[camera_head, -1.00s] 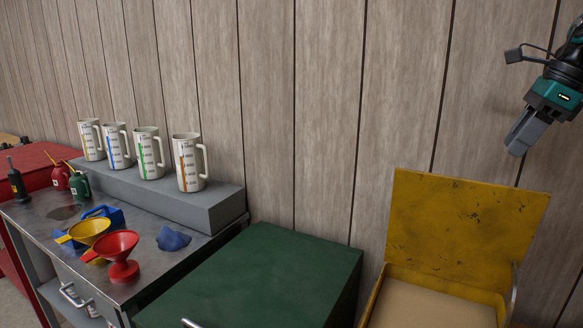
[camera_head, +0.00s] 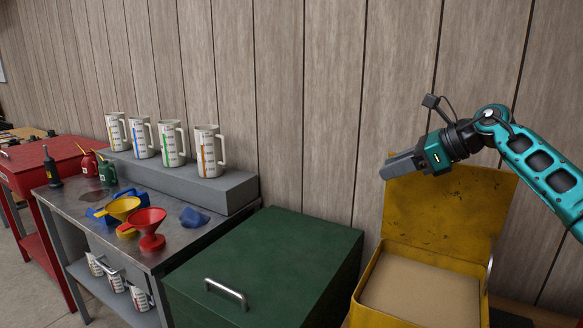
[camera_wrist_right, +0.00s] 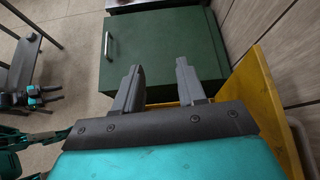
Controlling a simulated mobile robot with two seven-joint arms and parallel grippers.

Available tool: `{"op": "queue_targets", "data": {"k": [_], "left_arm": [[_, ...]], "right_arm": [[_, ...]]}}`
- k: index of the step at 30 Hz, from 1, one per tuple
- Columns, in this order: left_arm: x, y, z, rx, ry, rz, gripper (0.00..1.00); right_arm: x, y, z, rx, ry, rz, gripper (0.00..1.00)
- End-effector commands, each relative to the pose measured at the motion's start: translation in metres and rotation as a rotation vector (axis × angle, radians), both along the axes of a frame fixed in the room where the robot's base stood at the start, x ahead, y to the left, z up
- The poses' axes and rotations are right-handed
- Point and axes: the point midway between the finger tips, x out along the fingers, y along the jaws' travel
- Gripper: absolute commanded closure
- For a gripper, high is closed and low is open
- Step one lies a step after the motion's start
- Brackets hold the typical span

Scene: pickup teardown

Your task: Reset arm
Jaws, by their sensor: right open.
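My right gripper (camera_head: 386,173) is raised in front of the wood-panelled wall, above the open yellow box, pointing left and slightly down. Its teal arm comes in from the right edge. In the right wrist view its two grey fingers (camera_wrist_right: 158,80) are spread apart with nothing between them. It is open and empty, and I see no contact with the box. My left arm is not in the head view.
The yellow box (camera_head: 440,219) has its lid up, with a flat tan surface inside. A green cabinet (camera_head: 285,250) stands left of it. Farther left, a metal bench (camera_head: 85,208) holds funnels, oil cans and a grey riser (camera_head: 195,184) with several measuring jugs. Open floor shows at lower left.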

Motion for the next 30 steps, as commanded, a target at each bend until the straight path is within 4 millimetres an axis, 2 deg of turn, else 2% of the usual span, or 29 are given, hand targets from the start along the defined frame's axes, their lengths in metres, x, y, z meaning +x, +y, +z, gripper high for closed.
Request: {"op": "queue_targets", "data": {"k": [1,3,6,9,11,14,17,20,23,26,30], "left_arm": [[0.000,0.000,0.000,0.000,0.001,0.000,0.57],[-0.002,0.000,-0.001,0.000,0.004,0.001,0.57],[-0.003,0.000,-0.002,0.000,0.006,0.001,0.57],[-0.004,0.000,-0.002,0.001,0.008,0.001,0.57],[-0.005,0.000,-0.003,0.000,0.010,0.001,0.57],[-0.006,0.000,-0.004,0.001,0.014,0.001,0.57],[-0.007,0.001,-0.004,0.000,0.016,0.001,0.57],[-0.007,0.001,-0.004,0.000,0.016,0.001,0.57],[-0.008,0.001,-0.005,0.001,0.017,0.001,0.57],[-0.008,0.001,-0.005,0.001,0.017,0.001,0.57],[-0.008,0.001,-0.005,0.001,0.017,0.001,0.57]], "right_arm": [[-0.001,0.032,-0.014,0.114,-0.005,0.003,0.60],[-0.004,0.068,-0.020,0.296,-0.005,-0.020,0.60],[-0.013,0.106,-0.025,0.569,0.025,-0.077,0.60],[-0.025,0.126,-0.028,0.853,0.093,-0.168,0.60],[-0.033,0.130,-0.031,1.021,0.150,-0.238,0.60],[-0.045,0.124,-0.042,1.294,0.264,-0.381,0.60],[-0.059,0.108,-0.064,1.553,0.401,-0.560,0.60],[-0.078,0.084,-0.096,1.788,0.546,-0.774,0.60],[-0.105,0.060,-0.138,1.993,0.700,-1.023,0.60],[-0.143,0.038,-0.185,2.161,0.849,-1.307,0.60],[-0.214,0.019,-0.248,2.312,1.036,-1.748,0.60]]}}
